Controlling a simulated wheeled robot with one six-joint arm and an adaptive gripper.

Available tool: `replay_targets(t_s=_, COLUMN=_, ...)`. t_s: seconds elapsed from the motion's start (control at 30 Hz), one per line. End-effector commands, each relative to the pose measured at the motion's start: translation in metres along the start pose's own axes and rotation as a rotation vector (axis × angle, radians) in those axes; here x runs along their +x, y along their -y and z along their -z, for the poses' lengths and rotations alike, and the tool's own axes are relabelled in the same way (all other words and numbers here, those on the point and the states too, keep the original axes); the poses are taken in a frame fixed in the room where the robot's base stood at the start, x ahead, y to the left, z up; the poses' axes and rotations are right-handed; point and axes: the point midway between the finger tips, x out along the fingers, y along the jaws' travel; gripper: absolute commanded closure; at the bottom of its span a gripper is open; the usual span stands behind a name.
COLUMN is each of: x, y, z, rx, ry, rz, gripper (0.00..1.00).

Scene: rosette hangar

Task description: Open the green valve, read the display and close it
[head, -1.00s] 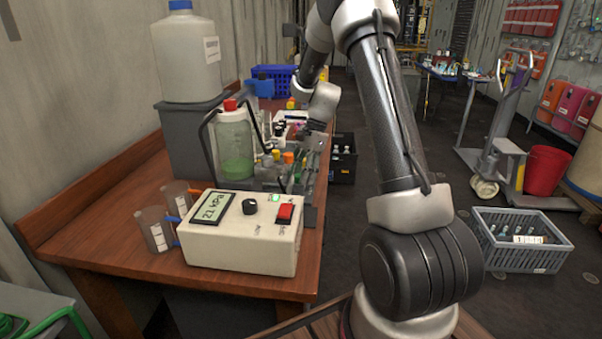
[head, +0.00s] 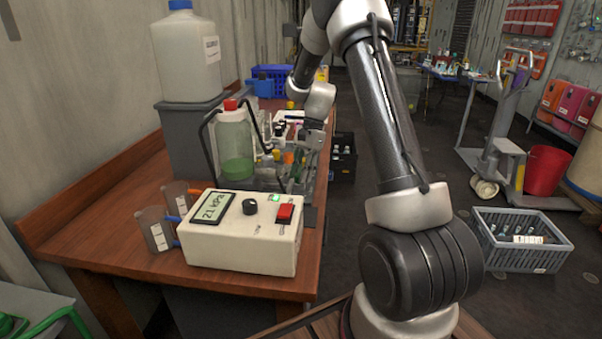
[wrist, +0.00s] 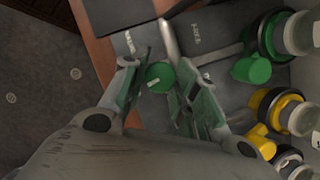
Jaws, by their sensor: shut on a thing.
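In the head view my gripper (head: 311,142) is small, at the far right part of the bench, and the valve there is mostly hidden among the fittings. The display (head: 213,208) on the white box (head: 240,245) reads 21 kPa. The box also has a black knob, a red switch and a lit green lamp.
A bottle of green liquid (head: 236,150) stands left of my gripper. Another green fitting (wrist: 251,69) and a yellow one (wrist: 268,108) sit right of the fingers in the wrist view. Two clear cups (head: 155,232) stand left of the box.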

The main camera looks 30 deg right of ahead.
Motion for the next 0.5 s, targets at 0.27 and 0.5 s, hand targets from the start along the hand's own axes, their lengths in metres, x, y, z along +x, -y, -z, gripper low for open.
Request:
replay_targets(t_s=0.27, x=0.0001, y=0.0018, z=0.0000, rx=-0.169, ry=-0.001, rz=-0.069, gripper=0.94)
replay_targets(t_s=0.5, x=-0.0001, y=0.0020, z=-0.0002, rx=-0.265, ry=-0.001, rz=-0.108, gripper=0.94)
